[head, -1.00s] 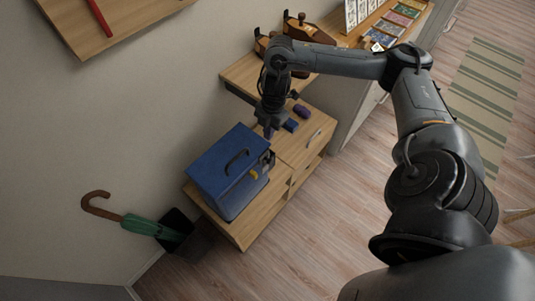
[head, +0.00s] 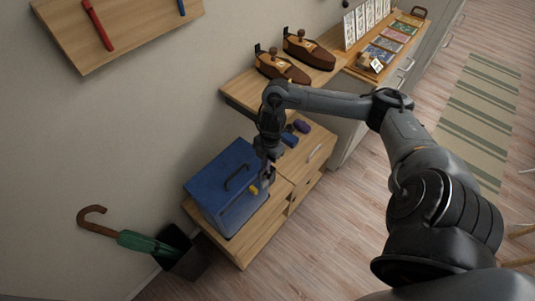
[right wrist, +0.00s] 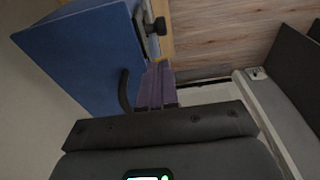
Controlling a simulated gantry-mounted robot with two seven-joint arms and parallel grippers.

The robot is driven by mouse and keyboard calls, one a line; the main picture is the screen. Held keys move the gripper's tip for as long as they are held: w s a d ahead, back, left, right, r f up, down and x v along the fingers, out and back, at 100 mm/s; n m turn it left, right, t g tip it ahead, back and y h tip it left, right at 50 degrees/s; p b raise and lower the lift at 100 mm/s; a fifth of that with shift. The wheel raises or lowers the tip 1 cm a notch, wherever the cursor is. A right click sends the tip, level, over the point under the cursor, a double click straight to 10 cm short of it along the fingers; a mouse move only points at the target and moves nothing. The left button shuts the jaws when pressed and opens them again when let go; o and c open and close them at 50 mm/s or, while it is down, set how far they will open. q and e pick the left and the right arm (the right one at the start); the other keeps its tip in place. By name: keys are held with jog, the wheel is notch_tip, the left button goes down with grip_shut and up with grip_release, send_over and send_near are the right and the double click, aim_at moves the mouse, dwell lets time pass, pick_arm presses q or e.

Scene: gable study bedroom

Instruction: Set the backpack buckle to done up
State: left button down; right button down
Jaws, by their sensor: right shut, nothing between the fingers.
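The blue backpack (head: 217,185) sits on the low wooden cabinet, with a dark handle on its face; it also shows in the right wrist view (right wrist: 85,50). A small yellow part (head: 254,190), likely of the buckle, shows on its right side. In the right wrist view a dark buckle-like piece (right wrist: 157,25) stands at the backpack's edge beyond my fingertips. My right gripper (head: 267,182) is shut and empty, close beside the backpack's right side; its purple fingers (right wrist: 156,85) point towards that edge. I cannot tell whether it touches. The buckle's state is unclear. My left gripper is not in view.
The low cabinet (head: 250,248) has blue and purple items (head: 301,126) behind my gripper. A green umbrella (head: 140,242) leans in a dark bin at the left. Wooden shoe-like objects (head: 283,68) stand on the higher shelf.

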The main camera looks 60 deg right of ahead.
aim_at(268, 175)
jog(key=f, duration=0.4)
jog(key=shift+s+d+f+p, duration=0.1)
jog(key=shift+d+f+p, duration=0.2)
jog(key=shift+f, duration=0.05)
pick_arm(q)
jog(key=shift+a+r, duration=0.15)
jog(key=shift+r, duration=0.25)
pick_arm(e)
jog(key=shift+d+f, duration=0.2)
jog(key=shift+f, duration=0.4)
